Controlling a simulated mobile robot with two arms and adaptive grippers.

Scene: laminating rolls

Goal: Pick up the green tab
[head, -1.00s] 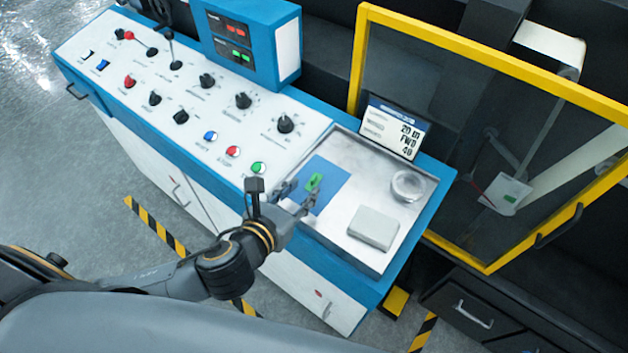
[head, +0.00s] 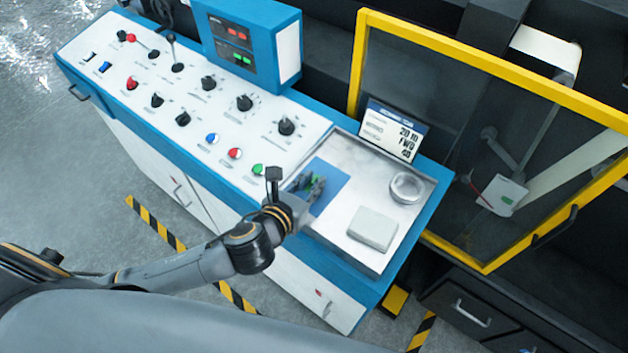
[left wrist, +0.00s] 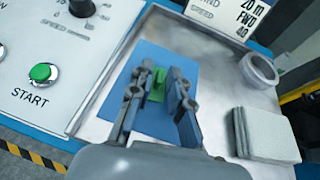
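The small green tab (left wrist: 158,85) lies over the blue mat (left wrist: 165,123) in the left wrist view, between the two fingers of my left gripper (left wrist: 160,75). In the head view the left gripper (head: 311,184) is over the blue mat (head: 332,178), and its fingers hide most of the tab. The fingers stand apart with the tab between them. I cannot tell whether they touch it on both sides. The right gripper is not in view.
On the metal tray (head: 350,142) are a ring-shaped roll (head: 407,187) and a pale folded cloth (head: 374,228). A display (head: 394,130) stands behind. The control panel (head: 135,60) with knobs is left; a yellow-framed guard (head: 487,60) is right.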

